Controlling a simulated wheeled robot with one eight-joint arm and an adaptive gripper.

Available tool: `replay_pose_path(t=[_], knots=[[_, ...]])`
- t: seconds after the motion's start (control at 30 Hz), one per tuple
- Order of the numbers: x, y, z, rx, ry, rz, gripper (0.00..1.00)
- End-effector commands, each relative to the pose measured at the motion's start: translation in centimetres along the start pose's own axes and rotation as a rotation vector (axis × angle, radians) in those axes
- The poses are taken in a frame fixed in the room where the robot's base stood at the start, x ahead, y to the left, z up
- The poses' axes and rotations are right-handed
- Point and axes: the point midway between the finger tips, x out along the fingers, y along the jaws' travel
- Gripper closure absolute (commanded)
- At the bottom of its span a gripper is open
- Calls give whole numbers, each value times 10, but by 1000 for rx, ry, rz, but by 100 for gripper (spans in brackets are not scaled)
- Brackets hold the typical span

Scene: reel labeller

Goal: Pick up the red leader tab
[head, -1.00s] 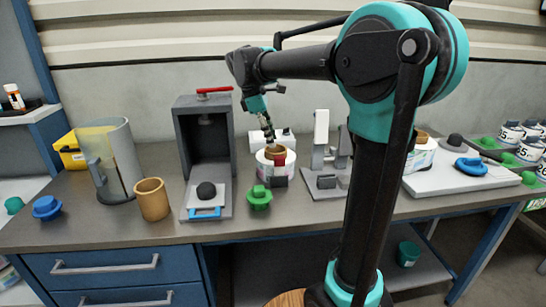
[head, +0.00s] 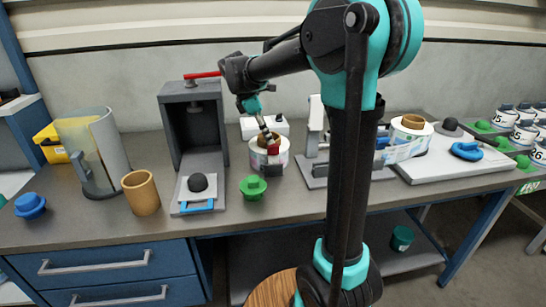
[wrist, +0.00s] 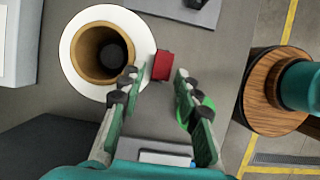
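The red leader tab (wrist: 162,66) sticks out from the side of a white label reel (wrist: 72,50) with a tan core (wrist: 88,72). In the head view the tab (head: 273,150) shows at the reel's near right side, partly behind my fingers. My gripper (wrist: 156,78) is open, with one finger on each side of the tab; the left finger is close to the reel's rim. I see gaps between both fingers and the tab. In the head view my gripper (head: 266,137) points down at the reel (head: 258,161).
A green knobbed piece (head: 253,187) stands just in front of the reel. A dark upright press (head: 193,120) stands to its left and a grey stand (head: 316,170) to its right. A tan core (head: 141,193) and a blue knobbed piece (head: 30,205) stand farther left.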

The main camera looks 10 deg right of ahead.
Motion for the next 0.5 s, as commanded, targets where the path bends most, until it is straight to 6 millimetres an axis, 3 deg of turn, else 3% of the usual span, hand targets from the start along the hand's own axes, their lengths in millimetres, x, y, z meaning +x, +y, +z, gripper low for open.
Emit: replay_pose_path(t=[0.17, 0.5], knots=[[10, 0, 0, 1, 0, 0, 67], [53, -3, -2, 1, 0, 0, 67]])
